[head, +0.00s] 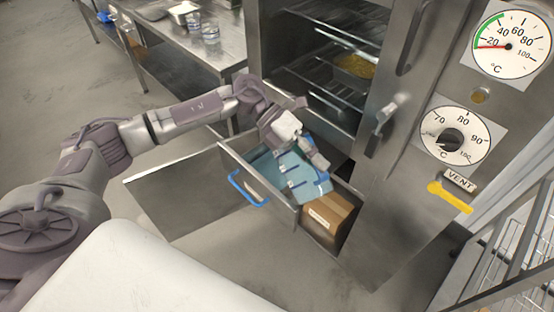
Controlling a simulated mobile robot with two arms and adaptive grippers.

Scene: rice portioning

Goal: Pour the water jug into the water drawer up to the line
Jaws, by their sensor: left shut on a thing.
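The water drawer (227,160) is pulled out low in the steel cabinet, with a blue handle on its front. A pale blue, see-through shape (292,176) with darker blue marks fills its top. I cannot tell jug from water there, nor read a fill line. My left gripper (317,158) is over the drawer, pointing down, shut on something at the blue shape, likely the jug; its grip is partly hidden. Whether water is flowing cannot be seen. My right gripper is out of view.
Above is the open oven chamber with wire racks (330,48) and a yellow-filled pan (357,66). Dials and a yellow vent lever (449,197) are at right. A steel table (228,42) with glasses stands behind.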

